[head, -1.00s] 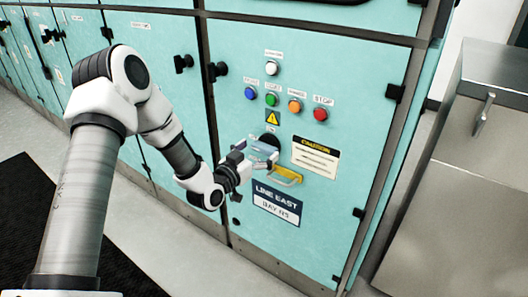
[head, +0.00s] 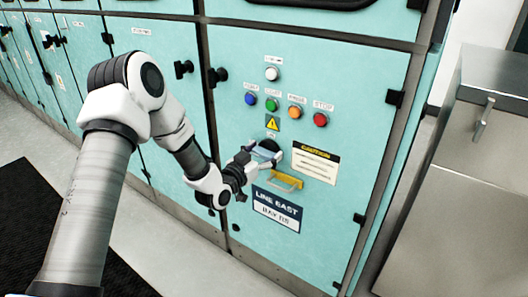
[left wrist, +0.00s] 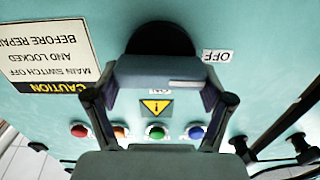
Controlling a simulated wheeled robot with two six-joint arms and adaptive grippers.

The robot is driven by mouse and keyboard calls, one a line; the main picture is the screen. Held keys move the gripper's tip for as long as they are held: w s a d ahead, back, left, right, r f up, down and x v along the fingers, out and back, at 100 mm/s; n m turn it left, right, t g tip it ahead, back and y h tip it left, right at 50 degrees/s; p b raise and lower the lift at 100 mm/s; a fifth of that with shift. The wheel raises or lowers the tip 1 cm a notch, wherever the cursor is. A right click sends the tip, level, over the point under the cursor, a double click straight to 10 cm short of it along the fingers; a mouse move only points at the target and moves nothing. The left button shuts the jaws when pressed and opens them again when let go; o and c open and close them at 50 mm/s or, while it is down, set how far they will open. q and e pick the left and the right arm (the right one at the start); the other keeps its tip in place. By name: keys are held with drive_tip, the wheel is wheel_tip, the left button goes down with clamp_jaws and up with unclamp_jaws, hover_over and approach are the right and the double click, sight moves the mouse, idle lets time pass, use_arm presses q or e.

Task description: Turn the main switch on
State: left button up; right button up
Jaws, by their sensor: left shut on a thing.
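The main switch (head: 268,147) is a black round base with a grey handle on the teal cabinet door, below the yellow warning triangle. My left gripper (head: 262,155) is at the switch, its fingers on either side of the handle. In the left wrist view, the grey handle (left wrist: 157,71) lies between the fingertips of the left gripper (left wrist: 160,88), in front of the black base (left wrist: 160,38). An upside-down OFF label (left wrist: 217,56) is at the right of the base. An ON label (left wrist: 160,91) is partly hidden beyond the handle. My right gripper is out of view.
A yellow handle-like part (head: 285,180) sticks out just below the switch. Blue, green, orange and red buttons (head: 295,111) and a white lamp (head: 272,73) are above. A caution sign (head: 315,162) is at the right. A steel cabinet (head: 455,190) stands further right.

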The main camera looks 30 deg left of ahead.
use_arm(q)
drive_tip(key=shift+r, duration=0.1)
drive_tip(key=m+p, duration=0.1)
drive_tip(key=m, duration=0.1)
drive_tip(key=m+p, duration=0.1)
drive_tip(key=m, duration=0.1)
drive_tip(key=shift+d+m, duration=0.2)
drive_tip(key=shift+m, duration=0.2)
drive_tip(key=m+p, duration=0.2)
drive_tip(key=m, duration=0.2)
drive_tip(key=shift+d+m+p, duration=0.15)
drive_tip(key=shift+m+p, duration=0.15)
drive_tip(key=m+p, duration=0.2)
drive_tip(key=m, duration=0.1)
drive_tip(key=m+p, duration=0.1)
drive_tip(key=m, duration=0.1)
drive_tip(key=shift+d+f, duration=0.15)
drive_tip(key=shift+f, duration=0.2)
drive_tip(key=shift+f+m+p, duration=0.25)
drive_tip(key=shift+m+p, duration=0.45)
drive_tip(key=shift+m, duration=0.9)
drive_tip(key=o, duration=1)
drive_tip(key=shift+o, duration=0.2)
drive_tip(key=shift+s, duration=0.1)
